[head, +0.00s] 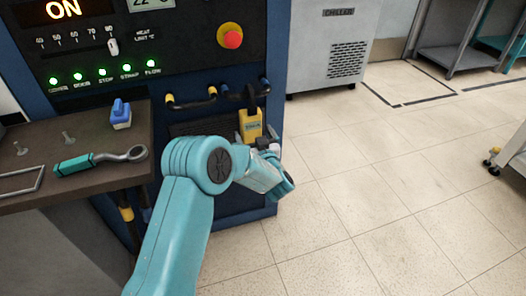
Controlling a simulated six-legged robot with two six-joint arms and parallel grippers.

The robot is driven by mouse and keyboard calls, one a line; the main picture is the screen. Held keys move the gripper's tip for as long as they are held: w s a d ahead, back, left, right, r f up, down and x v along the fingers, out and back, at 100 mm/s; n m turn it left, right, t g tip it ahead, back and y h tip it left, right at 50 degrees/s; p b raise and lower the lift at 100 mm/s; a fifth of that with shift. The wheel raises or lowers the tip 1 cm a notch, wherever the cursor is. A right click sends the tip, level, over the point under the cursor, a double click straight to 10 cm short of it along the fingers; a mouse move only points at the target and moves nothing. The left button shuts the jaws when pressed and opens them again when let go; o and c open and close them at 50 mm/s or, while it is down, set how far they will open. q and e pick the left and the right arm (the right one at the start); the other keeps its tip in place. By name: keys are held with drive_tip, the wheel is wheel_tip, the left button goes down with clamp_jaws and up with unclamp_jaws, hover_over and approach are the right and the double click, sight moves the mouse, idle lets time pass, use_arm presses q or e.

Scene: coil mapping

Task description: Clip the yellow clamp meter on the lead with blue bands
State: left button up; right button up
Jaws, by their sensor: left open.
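The yellow clamp meter (251,126) is upright in front of the blue cabinet, its dark jaw end up. The lead with blue bands (225,91) arches out from the cabinet front, with blue bands at both ends. The meter's jaws overlap this lead in the picture; whether they close around it I cannot tell. My left gripper (269,146) is open, just below and right of the meter's lower end; contact between them is unclear. My left wrist hides part of the cabinet below. My right gripper is out of view.
A lead with yellow bands (191,104) arches to the left. A dark shelf (110,176) at left holds a teal-handled wrench (98,160), a blue block-like item (120,114) and small bolts. A red stop button (231,38) is above. Open floor lies right.

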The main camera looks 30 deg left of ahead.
use_arm(q)
drive_tip(key=p+v, duration=0.2)
drive_tip(key=v, duration=1.1)
drive_tip(key=s+a+f+m+h, duration=0.2)
drive_tip(key=s+a+f, duration=0.1)
drive_tip(key=f, duration=0.5)
drive_tip(key=s+d+f+m+g+h, duration=0.1)
drive_tip(key=s+d+f+h, duration=0.15)
drive_tip(key=f+h, duration=0.2)
drive_tip(key=s+d+f+m+g+h, duration=0.1)
drive_tip(key=s+d+f+m+h, duration=0.15)
drive_tip(key=f, duration=0.35)
drive_tip(key=s+d+f+m+g+h, duration=0.1)
drive_tip(key=s+d+f+g+h, duration=0.25)
drive_tip(key=s+d, duration=0.45)
drive_tip(key=s+d+f+m+g+h, duration=0.25)
drive_tip(key=s+d+g+h, duration=0.3)
drive_tip(key=s, duration=0.35)
wheel_tip(320, 180, up, 23)
drive_tip(key=s+n+p, duration=0.1)
drive_tip(key=p, duration=2.1)
drive_tip(key=shift+s+d+p, duration=0.35)
drive_tip(key=shift+d, duration=0.05)
